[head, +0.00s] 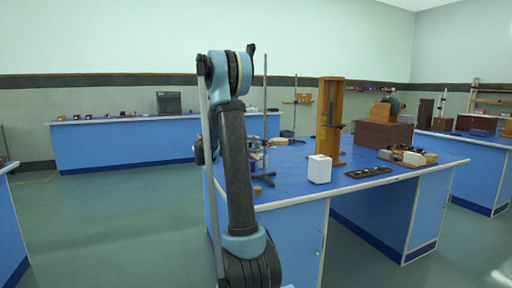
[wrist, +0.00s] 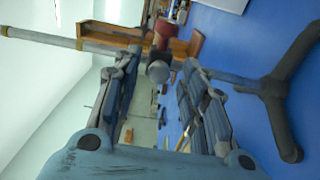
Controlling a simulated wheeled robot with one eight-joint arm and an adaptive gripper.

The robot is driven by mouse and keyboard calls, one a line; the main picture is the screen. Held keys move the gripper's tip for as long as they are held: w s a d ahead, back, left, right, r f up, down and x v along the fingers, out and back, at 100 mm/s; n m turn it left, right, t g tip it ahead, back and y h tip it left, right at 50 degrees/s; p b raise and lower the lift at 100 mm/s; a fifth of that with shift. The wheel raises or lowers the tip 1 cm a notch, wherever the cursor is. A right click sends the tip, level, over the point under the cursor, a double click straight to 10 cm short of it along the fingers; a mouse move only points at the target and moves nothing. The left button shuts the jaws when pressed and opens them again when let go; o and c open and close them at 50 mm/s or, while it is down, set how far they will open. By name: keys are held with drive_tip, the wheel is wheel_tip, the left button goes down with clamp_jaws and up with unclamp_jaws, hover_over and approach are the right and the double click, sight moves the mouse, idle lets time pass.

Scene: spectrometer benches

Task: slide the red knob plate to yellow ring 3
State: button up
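In the wrist view a grey stand rod (wrist: 50,38) runs across the upper part, with yellow rings (wrist: 79,44) on its left portion. The ring numbers cannot be read. A red part (wrist: 165,32), apparently the red knob plate, sits on the rod with a round grey knob (wrist: 158,71) towards me. My gripper (wrist: 160,62) is open, its fingers apart on either side of the grey knob. I cannot tell whether they touch it. In the head view the stand rod (head: 265,100) rises from the blue bench; my arm hides my gripper's surroundings.
The stand's dark tripod base (wrist: 272,88) is at right in the wrist view. On the bench (head: 290,187) stand a white box (head: 319,169), a tall wooden frame (head: 330,112) and a dark tray (head: 368,172). Floor is free between benches.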

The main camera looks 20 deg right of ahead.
drive_tip(key=shift+d, duration=1.05)
clamp_jaws()
wheel_tip(320, 180, up, 20)
drive_tip(key=shift+r, duration=0.1)
unclamp_jaws()
drive_tip(key=shift+a, duration=0.1)
drive_tip(key=a, duration=1.2)
